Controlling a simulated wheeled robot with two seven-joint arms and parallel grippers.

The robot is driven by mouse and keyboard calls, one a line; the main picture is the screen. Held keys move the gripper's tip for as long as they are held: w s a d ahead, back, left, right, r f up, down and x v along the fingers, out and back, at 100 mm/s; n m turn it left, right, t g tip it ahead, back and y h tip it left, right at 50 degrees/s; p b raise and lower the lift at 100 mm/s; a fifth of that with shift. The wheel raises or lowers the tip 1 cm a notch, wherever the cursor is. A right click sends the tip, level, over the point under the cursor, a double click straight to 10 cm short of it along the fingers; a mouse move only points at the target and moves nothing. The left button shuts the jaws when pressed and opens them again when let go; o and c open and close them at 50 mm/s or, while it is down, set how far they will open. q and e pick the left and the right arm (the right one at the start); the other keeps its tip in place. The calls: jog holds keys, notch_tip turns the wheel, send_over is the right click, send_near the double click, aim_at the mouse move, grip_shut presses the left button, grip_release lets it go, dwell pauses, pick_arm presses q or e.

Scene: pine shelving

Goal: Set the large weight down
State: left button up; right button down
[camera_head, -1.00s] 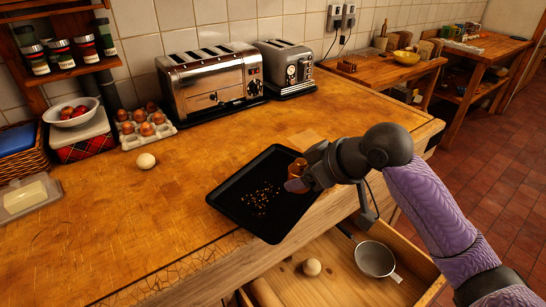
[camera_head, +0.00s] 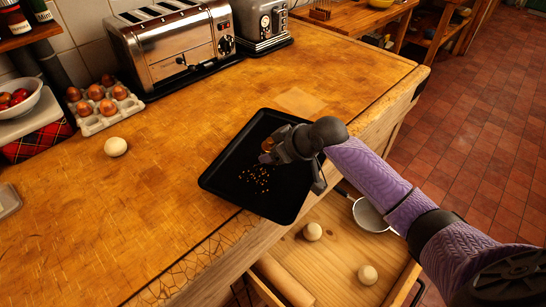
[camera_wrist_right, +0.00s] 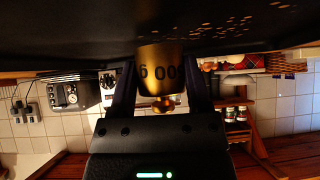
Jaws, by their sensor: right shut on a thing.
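A large brass weight (camera_wrist_right: 163,75) with dark numerals on its side is between the fingers of my right gripper (camera_wrist_right: 163,92) in the wrist view, which is upside down. In the head view only a small part of the weight (camera_head: 267,145) shows past my right gripper (camera_head: 270,154). The gripper is shut on it over the black tray (camera_head: 222,180). The weight's base is at or very near the tray surface; I cannot tell whether it touches. My left gripper is not in view.
Small crumbs (camera_head: 254,180) lie on the tray. An egg-like ball (camera_head: 115,146), egg carton (camera_head: 103,108) and toaster (camera_head: 175,45) stand to the left and back. The counter left of the tray is clear.

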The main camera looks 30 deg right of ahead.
jog(key=shift+f, duration=0.5)
jog(key=shift+r, duration=0.15)
jog(key=shift+c, duration=0.2)
grip_release()
jog(key=shift+s+r+p, duration=0.15)
jog(key=shift+r+p, duration=0.1)
jog(key=shift+p, duration=0.05)
jog(key=p+v, duration=0.4)
jog(key=v, duration=0.7)
jog(key=shift+s, duration=0.2)
